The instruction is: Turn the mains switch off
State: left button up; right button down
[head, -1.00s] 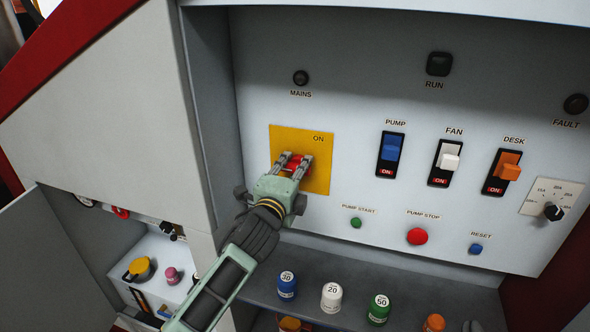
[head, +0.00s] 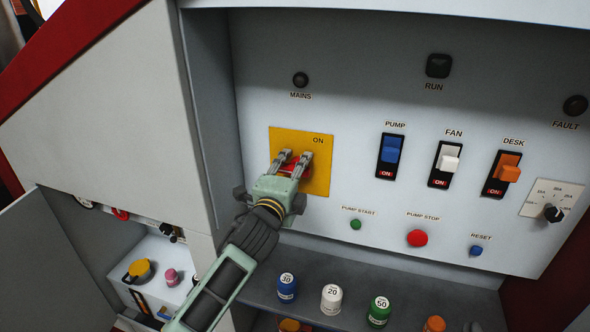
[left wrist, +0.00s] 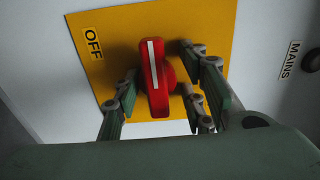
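The mains switch is a red rotary handle (left wrist: 155,75) with a white line, on a yellow plate (head: 318,180). In the left wrist view the line runs up and down the picture, its upper end level with the OFF label (left wrist: 92,43). The ON label (head: 318,140) shows in the head view. My left gripper (head: 295,157) is at the plate, its fingers on either side of the handle. In the left wrist view (left wrist: 165,90) gaps show between fingers and handle, so it looks open. In the head view it partly hides the handle. My right gripper is not seen.
The mains lamp (head: 300,79) above the plate is dark. Pump (head: 390,154), fan (head: 446,163) and desk (head: 502,173) rockers sit to the right. A shelf (head: 350,265) below holds several capped pieces. The cabinet side wall (head: 210,110) stands close on the left.

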pick_arm(q)
jog(key=shift+s+f, duration=0.1)
jog(key=shift+s+a, duration=0.15)
jog(key=shift+s, duration=0.15)
jog(key=v, duration=1.1)
